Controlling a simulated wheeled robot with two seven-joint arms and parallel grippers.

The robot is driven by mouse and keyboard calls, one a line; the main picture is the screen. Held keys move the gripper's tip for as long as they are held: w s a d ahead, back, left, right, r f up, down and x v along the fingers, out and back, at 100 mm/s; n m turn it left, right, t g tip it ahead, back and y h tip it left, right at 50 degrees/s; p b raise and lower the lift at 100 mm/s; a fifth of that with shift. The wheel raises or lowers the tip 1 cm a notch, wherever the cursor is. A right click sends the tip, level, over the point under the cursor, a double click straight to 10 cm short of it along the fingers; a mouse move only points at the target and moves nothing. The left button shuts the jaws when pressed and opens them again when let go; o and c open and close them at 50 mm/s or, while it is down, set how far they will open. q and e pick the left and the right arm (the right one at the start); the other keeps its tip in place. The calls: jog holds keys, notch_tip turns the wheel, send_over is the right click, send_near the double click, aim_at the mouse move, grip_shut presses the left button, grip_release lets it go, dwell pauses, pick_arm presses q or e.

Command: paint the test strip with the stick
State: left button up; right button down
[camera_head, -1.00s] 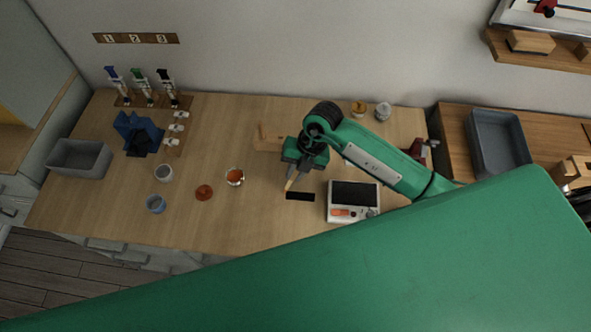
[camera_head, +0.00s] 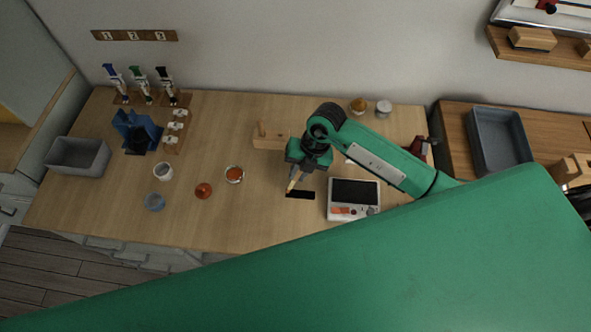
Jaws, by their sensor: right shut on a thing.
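The black test strip (camera_head: 300,195) lies flat on the wooden table, left of a white device. My right gripper (camera_head: 297,175) is shut on the stick (camera_head: 292,185), a short light wooden piece pointing down. The stick's lower end is at the strip's upper left edge in the picture; I cannot tell whether it touches. A small cup of orange-brown content (camera_head: 234,175) stands to the left. My left gripper is not in view.
The white device (camera_head: 353,197) with a dark screen stands right of the strip. A wooden block (camera_head: 270,136) is behind my gripper. A red-brown lid-like piece (camera_head: 203,191), a white cup (camera_head: 163,171), a blue cup (camera_head: 155,202) and a grey bin (camera_head: 78,157) are left. The table front is clear.

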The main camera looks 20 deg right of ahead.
jog(key=shift+s+d+f, duration=0.1)
jog(key=shift+s+d, duration=0.3)
jog(key=shift+d, duration=0.45)
jog(key=d, duration=0.1)
jog(key=s+d+p, duration=0.1)
jog(key=d, duration=0.1)
jog(key=s+d, duration=0.1)
jog(key=d, duration=0.1)
jog(key=shift+s+d, duration=0.1)
jog(key=shift+d, duration=0.05)
jog(key=shift+w+a, duration=0.35)
jog(key=shift+a, duration=0.5)
jog(key=shift+w+a, duration=0.4)
jog(key=shift+a, duration=0.5)
jog(key=shift+w+a, duration=0.35)
jog(key=shift+a, duration=0.5)
jog(key=shift+w+a+r+p, duration=0.1)
jog(key=shift+w+a+p, duration=0.1)
jog(key=shift+a, duration=0.25)
jog(key=shift+w+a+r+p, duration=0.1)
jog(key=shift+w+a+p, duration=0.1)
jog(key=shift+a, duration=0.2)
jog(key=shift+w+a, duration=0.15)
jog(key=shift+a, duration=0.3)
